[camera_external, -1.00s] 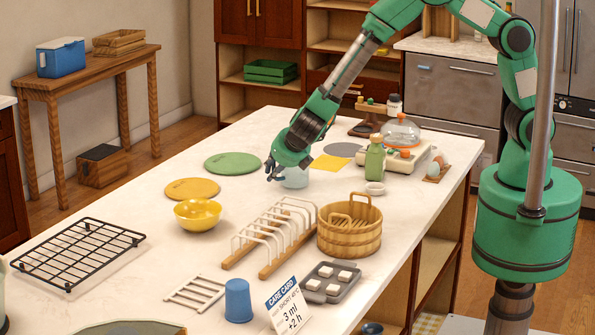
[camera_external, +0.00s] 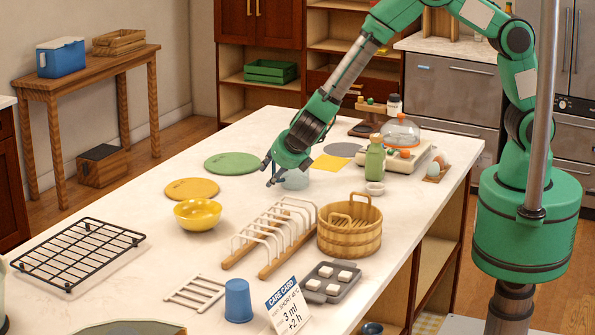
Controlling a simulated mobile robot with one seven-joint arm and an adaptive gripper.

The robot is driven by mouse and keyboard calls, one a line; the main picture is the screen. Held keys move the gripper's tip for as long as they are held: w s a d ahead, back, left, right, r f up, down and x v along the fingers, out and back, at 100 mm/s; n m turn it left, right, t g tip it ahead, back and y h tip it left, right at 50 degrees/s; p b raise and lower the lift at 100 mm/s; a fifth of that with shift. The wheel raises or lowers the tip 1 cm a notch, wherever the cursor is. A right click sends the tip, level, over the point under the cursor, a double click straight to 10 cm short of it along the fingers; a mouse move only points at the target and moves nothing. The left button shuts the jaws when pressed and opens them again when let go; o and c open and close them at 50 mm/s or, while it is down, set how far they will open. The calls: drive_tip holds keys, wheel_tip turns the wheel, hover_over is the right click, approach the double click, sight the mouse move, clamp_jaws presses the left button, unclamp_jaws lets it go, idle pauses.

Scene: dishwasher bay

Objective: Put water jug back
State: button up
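A pale, translucent bluish vessel (camera_external: 296,180) stands on the white counter, partly hidden behind my gripper. It may be the water jug, but its full shape and any handle cannot be made out. My gripper (camera_external: 267,173) is low over the counter at the vessel's left side. Its dark fingers are spread apart, with nothing visible between them. Whether a finger touches the vessel cannot be told.
A green mat (camera_external: 232,163), an orange mat (camera_external: 191,189) and a yellow bowl (camera_external: 197,214) lie left. A white-pegged rack (camera_external: 240,256) and wooden tub (camera_external: 349,238) stand in front. A green bottle (camera_external: 375,162) stands right. Bare counter lies between bowl and black wire rack (camera_external: 77,253).

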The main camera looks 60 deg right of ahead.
drive_tip(key=shift+r, duration=0.15)
drive_tip(key=shift+a+r, duration=0.1)
drive_tip(key=shift+r, duration=0.1)
drive_tip(key=p+v, duration=0.1)
drive_tip(key=v, duration=1)
drive_tip(key=shift+s+r, duration=0.2)
drive_tip(key=shift+s, duration=0.05)
